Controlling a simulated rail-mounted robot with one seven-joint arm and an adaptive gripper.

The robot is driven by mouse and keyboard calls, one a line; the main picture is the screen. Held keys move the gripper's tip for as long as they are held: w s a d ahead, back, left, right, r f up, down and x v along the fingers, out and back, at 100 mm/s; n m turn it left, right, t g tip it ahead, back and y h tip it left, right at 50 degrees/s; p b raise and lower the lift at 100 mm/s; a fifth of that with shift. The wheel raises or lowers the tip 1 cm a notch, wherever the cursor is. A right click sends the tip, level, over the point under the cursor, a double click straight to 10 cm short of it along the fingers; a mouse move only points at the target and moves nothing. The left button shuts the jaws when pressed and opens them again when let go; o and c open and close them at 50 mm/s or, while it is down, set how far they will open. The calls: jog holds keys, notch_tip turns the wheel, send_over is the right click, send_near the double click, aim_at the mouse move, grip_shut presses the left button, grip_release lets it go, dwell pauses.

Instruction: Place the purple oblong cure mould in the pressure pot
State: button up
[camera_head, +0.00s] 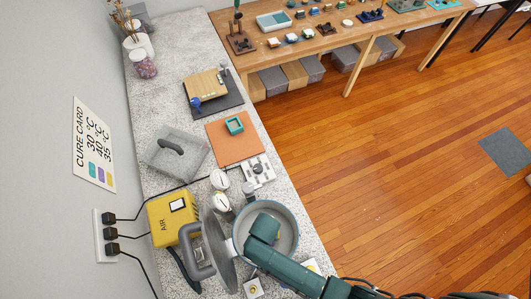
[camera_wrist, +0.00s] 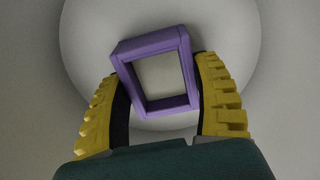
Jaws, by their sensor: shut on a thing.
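The purple oblong cure mould (camera_wrist: 148,44) is an open rectangular frame, slightly tilted in the wrist view. My gripper (camera_wrist: 158,72) is shut on it, with a yellow ribbed finger on each side. The pressure pot (camera_head: 294,234) is a round grey vessel at the lower middle of the head view. Its lid (camera_head: 217,240) stands open on the left side. My arm reaches down into the pot's mouth, hiding the mould in the head view. The wrist view shows a pale round floor (camera_wrist: 85,30) beyond the mould. I cannot tell if the mould touches it.
A yellow air unit (camera_head: 165,222) with cables stands left of the lid. Gauges (camera_head: 220,200) sit just behind the pot. A teal mould (camera_head: 235,125) lies on an orange mat (camera_head: 225,148) farther back. A clear cover (camera_head: 165,160) is left of the mat.

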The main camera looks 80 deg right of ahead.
jog(key=o, duration=1.2)
notch_tip(320, 180, up, 12)
jog(key=shift+r+p, duration=0.1)
jog(key=shift+p, duration=0.65)
